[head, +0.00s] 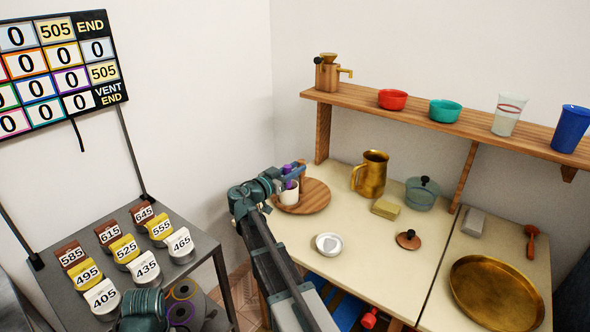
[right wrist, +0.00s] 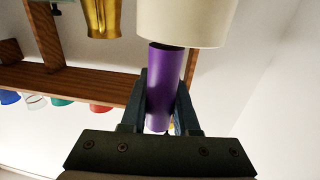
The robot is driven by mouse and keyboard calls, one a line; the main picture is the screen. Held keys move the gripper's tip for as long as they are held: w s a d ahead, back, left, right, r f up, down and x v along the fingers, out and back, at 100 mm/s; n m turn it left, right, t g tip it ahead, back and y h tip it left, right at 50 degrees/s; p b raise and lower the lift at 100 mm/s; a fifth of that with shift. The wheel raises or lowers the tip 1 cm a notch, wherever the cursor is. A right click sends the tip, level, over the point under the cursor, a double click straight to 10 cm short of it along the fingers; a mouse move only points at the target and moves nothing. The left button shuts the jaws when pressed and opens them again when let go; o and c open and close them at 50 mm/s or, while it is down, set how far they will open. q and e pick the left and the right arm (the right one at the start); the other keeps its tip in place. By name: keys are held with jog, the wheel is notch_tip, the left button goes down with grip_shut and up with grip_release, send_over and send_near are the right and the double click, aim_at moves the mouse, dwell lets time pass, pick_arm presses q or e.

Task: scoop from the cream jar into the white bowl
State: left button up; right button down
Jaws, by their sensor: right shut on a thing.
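The cream jar (head: 289,193) stands on a round wooden board (head: 316,196) at the left end of the counter; in the right wrist view, turned over, it is a pale cylinder (right wrist: 180,22). My right gripper (head: 293,173) is just above and beside the jar, shut on a purple cylindrical scoop (right wrist: 166,85). The scoop's far end meets the jar's rim in the wrist view; I cannot tell whether it is inside, and the jar's inside is hidden. The small white bowl (head: 321,240) sits nearer on the counter with a pale patch inside.
A brass jug (head: 371,174), yellow block (head: 385,209), green pot (head: 422,193) and knobbed brown lid (head: 408,240) stand right of the board. A wooden shelf (head: 440,122) with cups runs above. A brass pan (head: 495,292) lies at right. Counter around the bowl is clear.

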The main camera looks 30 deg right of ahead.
pick_arm(q)
notch_tip(320, 180, up, 8)
jog(key=p, duration=0.8)
jog(key=shift+r, duration=0.25)
pick_arm(e)
notch_tip(320, 180, up, 8)
jog(key=shift+r, duration=0.25)
